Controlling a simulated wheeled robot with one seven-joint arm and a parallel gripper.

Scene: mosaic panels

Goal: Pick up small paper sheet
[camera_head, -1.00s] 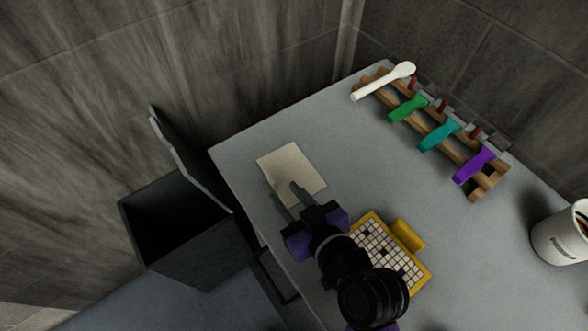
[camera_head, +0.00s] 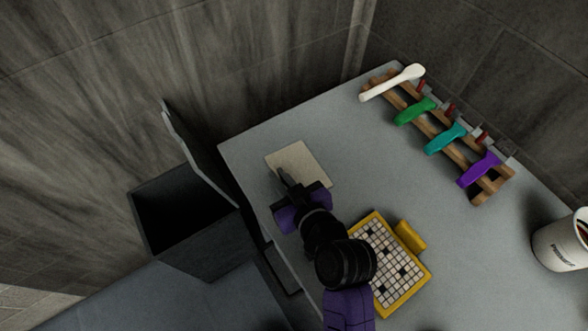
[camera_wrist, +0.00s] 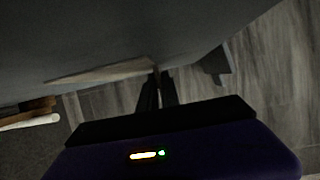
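The small paper sheet (camera_head: 308,163) is a cream rectangle at the table's left side, near the corner. My gripper (camera_head: 284,176) is over its near left edge and covers part of it. In the wrist view the sheet (camera_wrist: 110,72) shows nearly edge-on, with one end at the fingertips. The two fingers (camera_wrist: 157,75) are close together there and look shut on the sheet's edge. I cannot tell whether the sheet is lifted off the table.
The grey table (camera_head: 370,140) also holds a yellow-framed mosaic panel (camera_head: 388,262) beside my arm, a wooden rack (camera_head: 440,135) with coloured tools and a white spoon (camera_head: 392,83), and a white mug (camera_head: 560,243). A dark open bin (camera_head: 190,215) stands left of the table.

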